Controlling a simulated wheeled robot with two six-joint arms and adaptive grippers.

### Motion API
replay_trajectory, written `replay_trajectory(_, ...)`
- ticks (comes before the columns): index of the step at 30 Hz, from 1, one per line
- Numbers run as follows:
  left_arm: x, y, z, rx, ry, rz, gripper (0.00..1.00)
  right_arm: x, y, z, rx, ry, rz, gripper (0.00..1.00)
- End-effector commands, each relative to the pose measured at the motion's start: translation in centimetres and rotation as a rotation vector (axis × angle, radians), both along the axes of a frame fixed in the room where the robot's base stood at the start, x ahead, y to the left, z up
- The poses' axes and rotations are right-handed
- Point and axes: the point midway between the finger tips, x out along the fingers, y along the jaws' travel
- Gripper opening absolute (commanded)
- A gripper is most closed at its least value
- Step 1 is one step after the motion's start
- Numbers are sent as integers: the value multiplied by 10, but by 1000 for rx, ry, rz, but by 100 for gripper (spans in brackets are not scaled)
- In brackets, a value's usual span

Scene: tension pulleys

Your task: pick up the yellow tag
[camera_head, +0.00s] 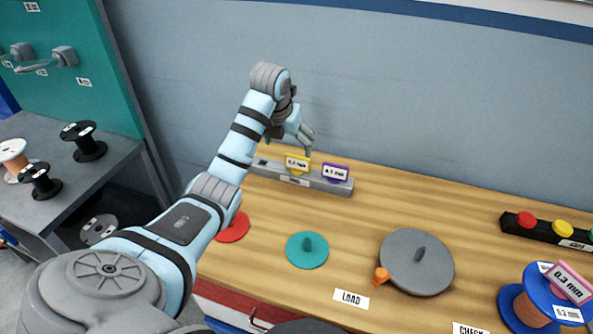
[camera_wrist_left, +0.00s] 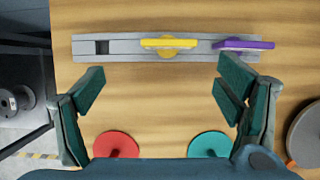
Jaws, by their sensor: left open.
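The yellow tag (camera_head: 297,163) stands in a slot of the grey rack (camera_head: 335,187) at the back of the table. It also shows from above in the left wrist view (camera_wrist_left: 168,43). My left gripper (camera_head: 306,143) is close above the tag in the head view. In the left wrist view its open fingers (camera_wrist_left: 163,82) are spread wide with nothing between them, and the tag lies beyond the fingertips. My right gripper is not in view.
A purple tag (camera_head: 335,172) stands in the rack just right of the yellow one. An empty slot (camera_wrist_left: 101,47) is at the rack's left end. Red (camera_head: 233,228), teal (camera_head: 307,250) and grey (camera_head: 416,262) discs lie in front. A blue spool (camera_head: 535,302) with a pink tag stands at the right.

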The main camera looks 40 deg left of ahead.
Motion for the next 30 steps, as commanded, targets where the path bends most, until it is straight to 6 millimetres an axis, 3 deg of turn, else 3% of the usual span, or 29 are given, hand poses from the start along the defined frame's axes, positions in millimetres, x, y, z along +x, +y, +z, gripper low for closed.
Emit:
replay_trajectory(4,12,2,-26,-1,1,-3,86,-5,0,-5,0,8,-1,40)
replay_trajectory(13,31,2,-72,-2,0,0,86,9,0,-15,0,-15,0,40)
replay_trajectory(21,35,4,-78,-1,-3,-1,86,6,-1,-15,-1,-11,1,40)
replay_trajectory(30,35,4,-78,-1,-2,-1,41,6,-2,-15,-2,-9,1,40)
